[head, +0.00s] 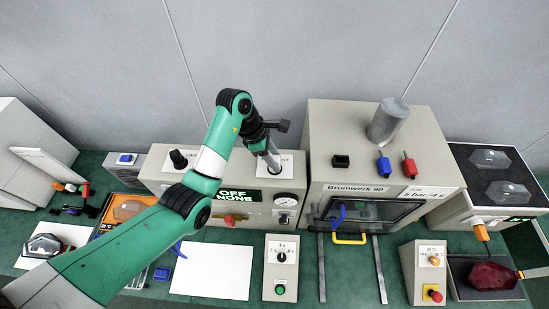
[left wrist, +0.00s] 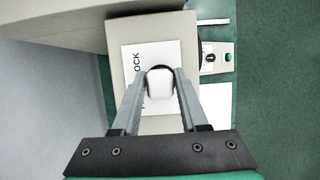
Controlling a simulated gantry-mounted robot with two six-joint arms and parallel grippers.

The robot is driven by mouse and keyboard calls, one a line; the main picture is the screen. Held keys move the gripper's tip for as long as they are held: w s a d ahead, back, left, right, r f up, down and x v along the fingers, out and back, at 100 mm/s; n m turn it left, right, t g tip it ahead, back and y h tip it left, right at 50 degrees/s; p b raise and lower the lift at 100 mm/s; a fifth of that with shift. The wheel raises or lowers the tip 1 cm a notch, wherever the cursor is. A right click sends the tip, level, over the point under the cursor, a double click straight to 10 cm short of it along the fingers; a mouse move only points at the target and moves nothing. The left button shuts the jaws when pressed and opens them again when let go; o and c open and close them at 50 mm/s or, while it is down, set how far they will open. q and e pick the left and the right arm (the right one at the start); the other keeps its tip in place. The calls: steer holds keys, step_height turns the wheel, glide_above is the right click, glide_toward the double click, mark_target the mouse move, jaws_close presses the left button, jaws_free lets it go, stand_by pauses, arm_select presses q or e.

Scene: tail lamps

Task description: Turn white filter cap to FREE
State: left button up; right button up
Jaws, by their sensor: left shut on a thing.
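The white filter cap (left wrist: 160,82) sits on a white label plate (left wrist: 132,60) on top of a beige box. Printing ending in "OCK" shows on the plate; the rest is covered. My left gripper (left wrist: 161,78) comes down from above with one finger on each side of the cap, shut on it. In the head view my left gripper (head: 273,160) stands at the right part of the box top, where its fingers hide most of the cap. My right gripper is in neither view.
A black knob (head: 178,159) stands on the same box top, left of my gripper. The box front has a display (head: 239,197) reading "OFF NONE" and a gauge (head: 286,199). The taller Drumwerk cabinet (head: 395,180) stands close to the right.

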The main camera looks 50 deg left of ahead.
arm_select(q)
jaws_close()
steer(key=n+t+y, duration=0.1)
steer(key=n, duration=0.3)
steer(key=shift+n, duration=0.3)
steer(key=o, duration=0.9)
jaws_free()
